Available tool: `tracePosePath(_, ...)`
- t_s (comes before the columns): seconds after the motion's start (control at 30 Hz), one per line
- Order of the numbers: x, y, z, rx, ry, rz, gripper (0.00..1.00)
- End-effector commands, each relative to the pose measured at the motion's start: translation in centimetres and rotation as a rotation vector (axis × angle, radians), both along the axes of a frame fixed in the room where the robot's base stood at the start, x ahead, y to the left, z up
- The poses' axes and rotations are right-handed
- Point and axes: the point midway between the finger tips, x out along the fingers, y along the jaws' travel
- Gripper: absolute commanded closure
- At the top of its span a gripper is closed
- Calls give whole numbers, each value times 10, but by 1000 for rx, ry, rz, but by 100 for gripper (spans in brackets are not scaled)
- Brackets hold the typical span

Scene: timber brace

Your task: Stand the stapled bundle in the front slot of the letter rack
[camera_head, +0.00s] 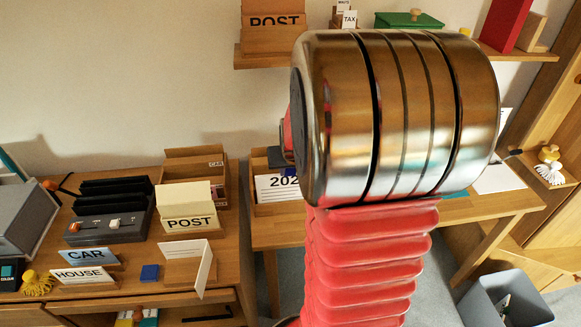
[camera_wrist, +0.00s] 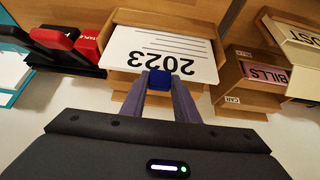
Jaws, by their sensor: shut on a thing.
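The stapled bundle (camera_wrist: 172,52) is white paper marked 2023, with a small blue block (camera_wrist: 159,80) at its upper edge. In the head view the bundle (camera_head: 276,186) is partly behind my arm. My gripper (camera_wrist: 160,82) is shut on the blue block. The bundle is at an open wooden rack (camera_wrist: 178,18), between its side walls; the same rack shows in the head view (camera_head: 270,209). The paper's lower edge is hidden behind the front wall. I cannot tell whether it rests on the rack's floor.
Beside the rack in the wrist view stand a wooden box labelled CAR (camera_wrist: 238,80) and red and black staplers (camera_wrist: 82,48). In the head view a POST holder (camera_head: 188,222), a black sorter (camera_head: 108,228) and a loose blue block (camera_head: 150,272) occupy the left table. A bin (camera_head: 505,298) stands lower right.

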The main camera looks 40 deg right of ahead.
Motion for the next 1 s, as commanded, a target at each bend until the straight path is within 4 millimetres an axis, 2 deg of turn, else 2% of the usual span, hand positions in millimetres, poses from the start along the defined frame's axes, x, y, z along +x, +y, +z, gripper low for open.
tracePosePath(0.6,0,0,-10,-1,-1,0,100)
tracePosePath(0.63,0,0,-10,-1,-2,0,72)
tracePosePath(0.93,0,0,-10,-1,-1,0,51)
tracePosePath(1.0,0,0,-10,-1,-1,0,51)
